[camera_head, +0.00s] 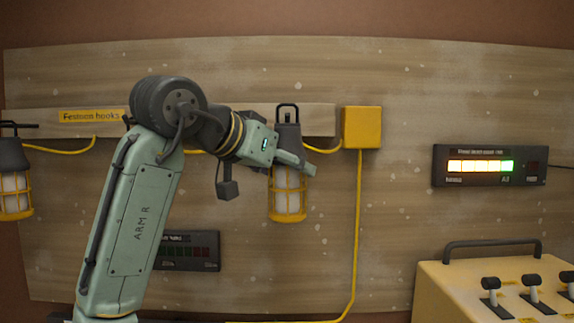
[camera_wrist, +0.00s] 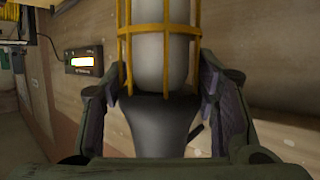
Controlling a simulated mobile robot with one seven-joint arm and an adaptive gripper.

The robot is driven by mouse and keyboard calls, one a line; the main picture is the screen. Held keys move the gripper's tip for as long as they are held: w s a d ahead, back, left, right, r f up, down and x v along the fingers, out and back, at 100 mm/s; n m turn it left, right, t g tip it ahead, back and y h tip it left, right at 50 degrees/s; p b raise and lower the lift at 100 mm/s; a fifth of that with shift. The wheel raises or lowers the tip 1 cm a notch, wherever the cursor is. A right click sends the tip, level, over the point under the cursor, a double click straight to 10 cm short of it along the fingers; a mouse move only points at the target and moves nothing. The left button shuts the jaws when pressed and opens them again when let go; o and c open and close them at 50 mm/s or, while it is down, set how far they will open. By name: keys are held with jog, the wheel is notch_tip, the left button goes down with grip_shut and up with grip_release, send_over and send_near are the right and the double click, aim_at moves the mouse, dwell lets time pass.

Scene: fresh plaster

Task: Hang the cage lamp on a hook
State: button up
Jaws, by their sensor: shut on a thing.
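The cage lamp (camera_head: 288,200) has a yellow wire cage around a pale bulb, a dark cap and a dark loop on top. It is upright, its loop in front of the right part of the hook board (camera_head: 322,120). My gripper (camera_head: 292,158) is shut on its dark cap. In the wrist view the cap (camera_wrist: 152,125) sits between the two fingers (camera_wrist: 158,100), with the cage beyond. A short dark peg (camera_wrist: 194,132) shows beside the cap. I cannot tell whether the loop is around a hook. A dark hook (camera_head: 20,126) shows at far left.
A second cage lamp (camera_head: 14,180) hangs at the far left. A yellow junction box (camera_head: 361,128) with a cable is just right of the held lamp. A lit indicator panel (camera_head: 489,166) is on the right wall. A yellow lever console (camera_head: 455,290) stands lower right. My arm covers part of the board.

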jog(key=shift+w, duration=0.55)
jog(key=shift+w+f, duration=0.65)
jog(key=shift+f, duration=0.05)
jog(key=o, duration=1.6)
